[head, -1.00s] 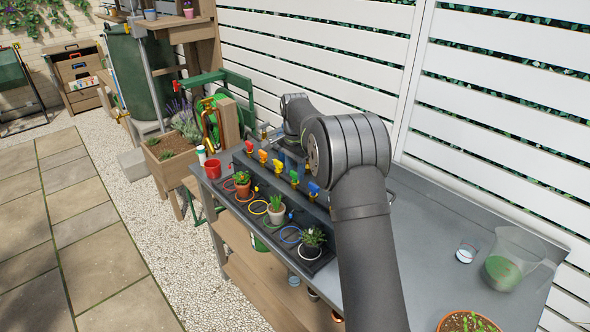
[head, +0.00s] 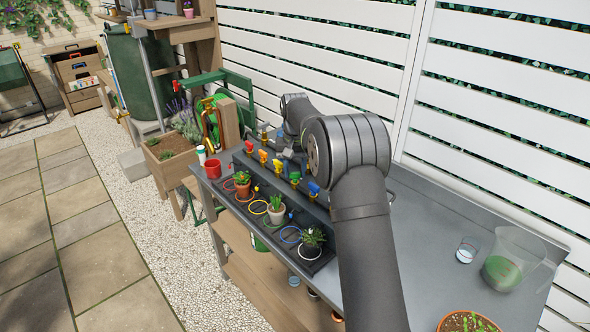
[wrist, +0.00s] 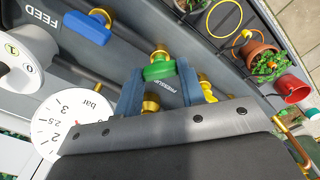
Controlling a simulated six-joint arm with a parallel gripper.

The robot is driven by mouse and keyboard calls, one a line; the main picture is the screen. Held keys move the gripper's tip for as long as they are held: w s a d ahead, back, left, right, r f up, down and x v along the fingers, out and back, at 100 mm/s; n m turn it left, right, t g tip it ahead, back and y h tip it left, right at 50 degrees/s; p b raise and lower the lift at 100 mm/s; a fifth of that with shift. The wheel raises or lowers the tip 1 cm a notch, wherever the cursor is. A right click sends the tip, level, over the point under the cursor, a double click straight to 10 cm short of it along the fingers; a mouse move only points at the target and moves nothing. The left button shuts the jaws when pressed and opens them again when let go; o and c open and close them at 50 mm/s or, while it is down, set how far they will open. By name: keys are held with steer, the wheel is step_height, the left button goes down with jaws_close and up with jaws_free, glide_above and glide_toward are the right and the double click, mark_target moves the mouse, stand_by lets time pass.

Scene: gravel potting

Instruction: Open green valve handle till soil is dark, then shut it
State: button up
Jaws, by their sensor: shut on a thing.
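The green valve handle (wrist: 160,71) sits on a brass stem in the wrist view. It also shows small in the head view (head: 295,176), in the row of coloured handles. My gripper (wrist: 160,88) has its blue fingers on either side of the green handle and is shut on it. In the head view my arm hides most of the gripper. Potted plants stand on the black tray in front of the valves: a terracotta pot (head: 243,189), a pale pot (head: 276,214) and a third plant (head: 312,238). Their soil is too small to judge for darkness.
A blue handle (wrist: 87,28) and a yellow handle (wrist: 207,90) flank the green one. A pressure dial (wrist: 62,122) is close to my gripper. A red cup (head: 214,168) stands at the bench's left end. A clear jug (head: 508,262) and a small glass (head: 467,250) stand at right.

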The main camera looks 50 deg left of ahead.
steer(key=n, duration=0.4)
steer(key=shift+r, duration=0.1)
steer(key=shift+n, duration=1.8)
steer(key=o, duration=1)
step_height(320, 180, up, 17)
steer(key=shift+r, duration=0.2)
